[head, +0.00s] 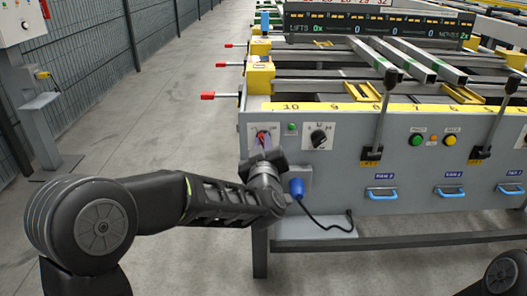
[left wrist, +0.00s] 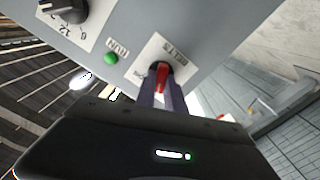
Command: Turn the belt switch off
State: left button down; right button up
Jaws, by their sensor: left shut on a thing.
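The belt switch (left wrist: 162,75) is a red handle on a white plate marked BELTS, seen in the left wrist view. In the head view its plate (head: 254,131) is at the left end of the grey front panel. My left gripper (left wrist: 163,92) is at the switch, its two fingers closed on either side of the red handle. In the head view the gripper (head: 262,145) covers the lower part of the plate. The handle's exact setting is hard to read behind the fingers. My right gripper is out of view.
A green RUN lamp (head: 291,127) and a black rotary knob (head: 318,138) sit just right of the switch. A blue plug (head: 297,187) with a black cable is below. Lever handles (head: 382,115) stand farther right. Open floor lies left of the table.

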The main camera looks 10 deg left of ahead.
pick_arm(q)
jog(key=shift+f+n+b, duration=0.15)
jog(key=shift+n+b, duration=1.15)
jog(key=shift+n, duration=0.6)
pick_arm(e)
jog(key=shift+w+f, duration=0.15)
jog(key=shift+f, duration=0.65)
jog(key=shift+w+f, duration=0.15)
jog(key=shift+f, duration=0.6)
pick_arm(q)
jog(key=c, duration=1.4)
grip_release()
jog(key=shift+c, duration=0.2)
